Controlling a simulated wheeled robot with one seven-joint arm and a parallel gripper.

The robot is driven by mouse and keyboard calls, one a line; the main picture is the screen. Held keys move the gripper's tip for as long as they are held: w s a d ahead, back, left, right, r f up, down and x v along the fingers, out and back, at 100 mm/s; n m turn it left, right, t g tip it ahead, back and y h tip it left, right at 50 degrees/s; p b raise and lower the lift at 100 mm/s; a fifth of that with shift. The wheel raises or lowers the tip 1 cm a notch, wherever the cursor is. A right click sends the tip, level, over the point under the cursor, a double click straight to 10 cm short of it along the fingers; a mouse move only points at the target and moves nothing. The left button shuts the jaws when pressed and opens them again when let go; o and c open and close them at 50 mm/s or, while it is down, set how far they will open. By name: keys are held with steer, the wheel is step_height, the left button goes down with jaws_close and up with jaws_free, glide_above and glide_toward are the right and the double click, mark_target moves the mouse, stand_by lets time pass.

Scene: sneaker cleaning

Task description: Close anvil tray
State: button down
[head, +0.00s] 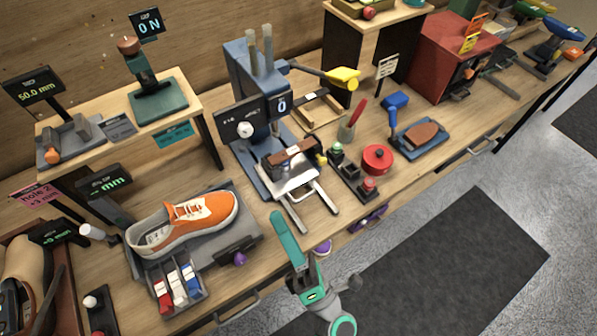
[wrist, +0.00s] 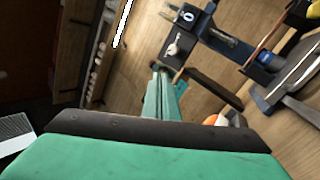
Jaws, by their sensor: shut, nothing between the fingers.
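The anvil tray (head: 291,187) is a pale metal plate on two rails, sticking out from the front of the blue press (head: 245,85). A brown strap-like piece (head: 290,152) lies across its back part. My teal gripper (head: 279,216) is shut and empty, pointing up, in front of and a little left of the rail ends, apart from the tray. In the wrist view my gripper (wrist: 160,95) shows in the middle. Grey metal bars, apparently the tray's rails (wrist: 290,80), show at the right edge there. The tray's inner end is hidden inside the press.
An orange sneaker (head: 195,218) stands on a grey stand left of my gripper. A black rack (head: 352,178) with small knobs and a red round pot (head: 377,158) stand right of the tray. The dark floor mat (head: 440,270) beyond the bench's front edge is clear.

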steer(key=w+d+f+n+g+h, duration=0.1)
steer(key=w+d+f+n+g, duration=0.2)
steer(key=w+d+n, duration=0.1)
steer(key=w+d+f+n+g+h, duration=0.1)
steer(key=w+d+f+n+g, duration=0.2)
steer(key=n, duration=0.4)
steer(key=w+d+f+n+g+h, duration=0.1)
steer(key=w+d+f+n+g, duration=0.2)
steer(key=w+d+n+g, duration=0.1)
steer(key=shift+w+d+n, duration=0.7)
steer(key=shift+d+n, duration=0.05)
steer(key=shift+n, duration=0.35)
steer(key=shift+w+f+g+h, duration=0.1)
steer(key=shift+w+g+h, duration=0.05)
steer(key=shift+g+h, duration=0.15)
glide_toward(289, 167)
steer(key=x, duration=0.4)
steer(key=shift+a+f, duration=0.2)
steer(key=shift+f, duration=0.25)
steer(key=shift+w+a, duration=0.55)
steer(key=shift+w, duration=0.1)
